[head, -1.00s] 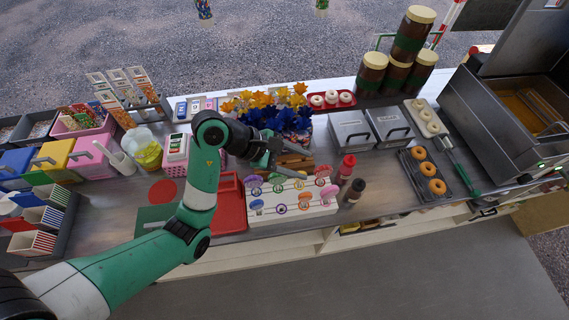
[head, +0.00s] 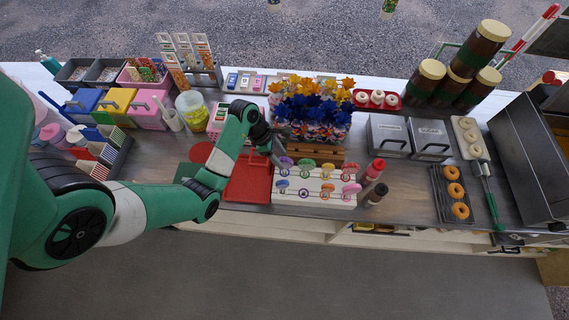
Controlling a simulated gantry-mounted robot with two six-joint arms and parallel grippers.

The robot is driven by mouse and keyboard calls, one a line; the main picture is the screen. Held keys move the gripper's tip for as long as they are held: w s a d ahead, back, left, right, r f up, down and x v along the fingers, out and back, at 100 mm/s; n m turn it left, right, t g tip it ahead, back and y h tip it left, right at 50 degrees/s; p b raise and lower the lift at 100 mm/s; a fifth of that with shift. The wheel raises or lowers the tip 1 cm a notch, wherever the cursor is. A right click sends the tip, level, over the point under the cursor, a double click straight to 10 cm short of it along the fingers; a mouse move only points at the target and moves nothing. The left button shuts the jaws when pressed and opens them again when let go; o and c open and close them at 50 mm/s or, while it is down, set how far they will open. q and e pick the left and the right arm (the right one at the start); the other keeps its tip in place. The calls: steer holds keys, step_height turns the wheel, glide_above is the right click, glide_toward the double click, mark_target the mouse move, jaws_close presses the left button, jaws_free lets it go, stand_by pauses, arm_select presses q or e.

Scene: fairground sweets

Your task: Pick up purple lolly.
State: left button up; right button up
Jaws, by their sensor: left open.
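A white lolly rack (head: 315,201) stands on the counter with several round lollies in two rows. A purple lolly (head: 286,162) is at the back left of the rack. A blue-violet lolly (head: 282,185) sits in front of it. My left gripper (head: 277,154) is open and empty, just behind and left of the purple lolly, seemingly above the counter. Whether a finger touches the lolly cannot be told at this size. My right gripper is out of view.
A red tray (head: 250,186) lies left of the rack. A red bottle (head: 374,170) and dark bottle (head: 377,193) stand right. Lidded steel containers (head: 388,135) are farther right.

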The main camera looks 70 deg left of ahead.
mark_target(288, 164)
arm_select(q)
steer(key=x, duration=0.1)
steer(key=b+x, duration=0.1)
steer(key=x, duration=0.3)
steer(key=shift+w+d, duration=0.25)
steer(key=shift+d, duration=0.05)
jaws_close()
